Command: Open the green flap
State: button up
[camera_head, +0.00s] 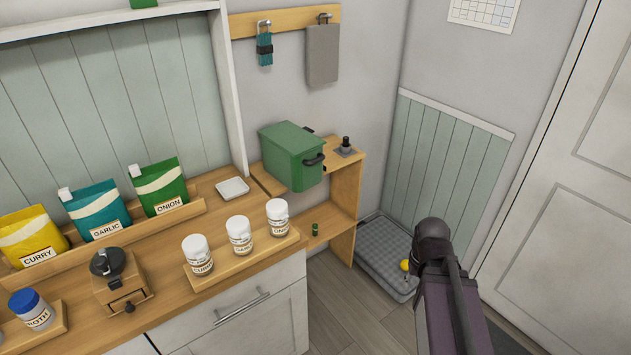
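A green box (291,156) stands on the small wooden shelf unit in the middle of the view. Its top and front look closed, and a black handle (314,160) sticks out from its right side. Which green panel is the flap, I cannot tell for certain. Part of my arm, purple with a black rounded joint, shows at the lower right, apart from the box. My gripper's fingers cannot be made out.
The shelf unit (343,205) also holds a black knob on a plate (345,147) and a small green item (315,229). Left is a counter with white jars (240,236), pouches (160,187) and a grinder (118,283). A grey tray (372,245) with a yellow ball lies on the floor.

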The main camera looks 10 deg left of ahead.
aim_at(297, 141)
jog(key=u, duration=0.25)
jog(key=i, duration=0.85)
jog(key=u, duration=0.25)
